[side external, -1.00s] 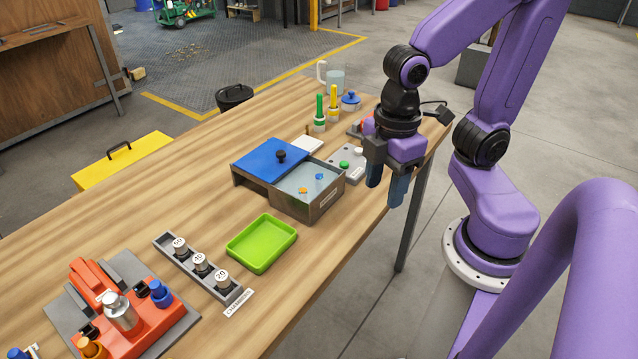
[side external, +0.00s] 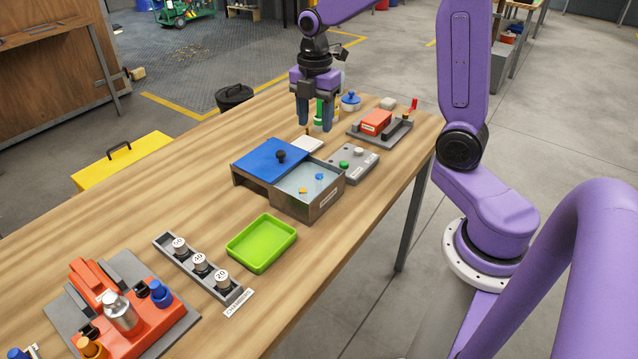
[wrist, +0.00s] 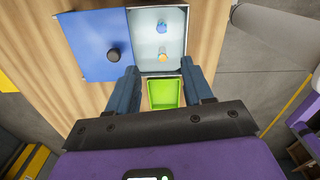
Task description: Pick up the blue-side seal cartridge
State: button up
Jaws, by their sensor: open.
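A small blue piece (side external: 319,176), which looks like the blue-side seal cartridge, sits in the open compartment of a grey box (side external: 325,200). A small orange piece (side external: 303,190) sits near it. In the wrist view the blue piece (wrist: 161,27) and the orange piece (wrist: 163,56) both show in the pale compartment. A blue lid (side external: 268,158) with a black knob covers the other half of the box. My gripper (side external: 315,120) is open and empty, pointing down, above and beyond the box in the side view. It hides most of the green and yellow bottles behind it.
A green tray (side external: 262,243) and a rack with numbered weights (side external: 200,263) stand in front of the box. A grey button panel (side external: 352,163) and a grey fixture with a red block (side external: 376,122) are to its right. A red machine (side external: 130,325) is at front left.

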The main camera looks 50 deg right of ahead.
send_near(319, 175)
jog(key=f, duration=0.5)
jog(key=shift+w+a+f, duration=0.15)
jog(key=shift+w, duration=0.15)
jog(key=f, duration=0.4)
jog(key=shift+s, duration=0.4)
jog(key=shift+f, duration=0.7)
grip_shut()
